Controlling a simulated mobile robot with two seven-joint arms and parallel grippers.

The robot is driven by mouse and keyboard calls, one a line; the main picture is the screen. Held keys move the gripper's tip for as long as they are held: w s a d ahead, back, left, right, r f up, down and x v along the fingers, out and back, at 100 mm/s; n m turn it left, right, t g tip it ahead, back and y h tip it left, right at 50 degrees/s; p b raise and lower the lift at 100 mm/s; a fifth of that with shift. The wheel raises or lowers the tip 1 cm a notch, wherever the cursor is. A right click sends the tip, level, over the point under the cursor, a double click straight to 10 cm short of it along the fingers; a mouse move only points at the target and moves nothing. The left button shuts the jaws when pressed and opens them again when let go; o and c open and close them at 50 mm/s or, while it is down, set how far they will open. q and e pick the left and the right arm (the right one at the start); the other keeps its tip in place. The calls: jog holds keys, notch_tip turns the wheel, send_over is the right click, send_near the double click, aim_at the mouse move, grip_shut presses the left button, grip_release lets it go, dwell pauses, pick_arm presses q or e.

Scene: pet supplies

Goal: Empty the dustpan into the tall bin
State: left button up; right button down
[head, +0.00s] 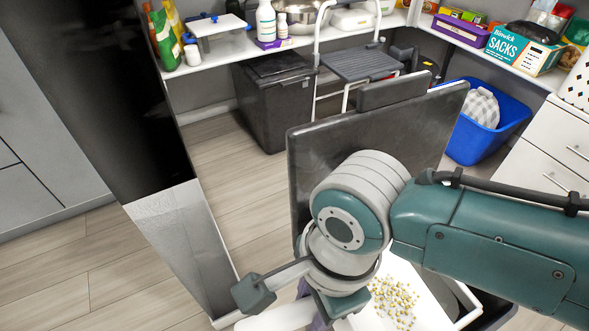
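A white dustpan (411,309) with many small yellowish pellets (393,300) on it shows at the bottom, partly hidden by my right arm. A white, handle-like piece (277,320) shows low and left of it. A dark bin with its grey lid (370,150) raised upright stands behind my arm; its dark rim (495,309) shows at the lower right, and its inside is mostly hidden. My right gripper (298,300) is just left of the pellets, above the white piece. Its fingers are partly hidden, so its grip is unclear. My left gripper is out of view.
A closed black bin (275,101) stands under the back shelf, beside a grey step stool (361,66). A blue tub (490,123) holds a checked cloth. White drawers (553,152) stand at right. Bare wood floor (233,165) lies left of the raised lid.

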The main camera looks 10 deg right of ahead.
jog(key=shift+w+d+r+y, duration=0.1)
jog(key=shift+d+r+y, duration=0.2)
jog(key=shift+r, duration=0.35)
jog(key=shift+w+d+r+g+y+p, duration=0.15)
jog(key=shift+d+r+y, duration=0.2)
jog(key=shift+r, duration=0.25)
jog(key=shift+w+d+r+g+y+p, duration=0.15)
jog(key=shift+d+r+y, duration=0.15)
jog(key=shift+r, duration=0.25)
jog(key=shift+d+r, duration=0.2)
jog(key=shift+d, duration=0.05)
jog(key=shift+d+r+y+b, duration=0.3)
jog(key=shift+r+y, duration=0.1)
jog(key=shift+y, duration=0.05)
jog(key=shift+w+d+r+b, duration=0.15)
jog(key=shift+d+r+b, duration=0.1)
jog(key=shift+b, duration=0.05)
jog(key=w+d+r+g+y+b, duration=0.2)
jog(key=w+d+r+y+b, duration=0.1)
jog(key=d+r+y+b, duration=0.4)
jog(key=shift+d+b, duration=0.35)
jog(key=shift+d, duration=1.25)
jog(key=shift+r, duration=0.1)
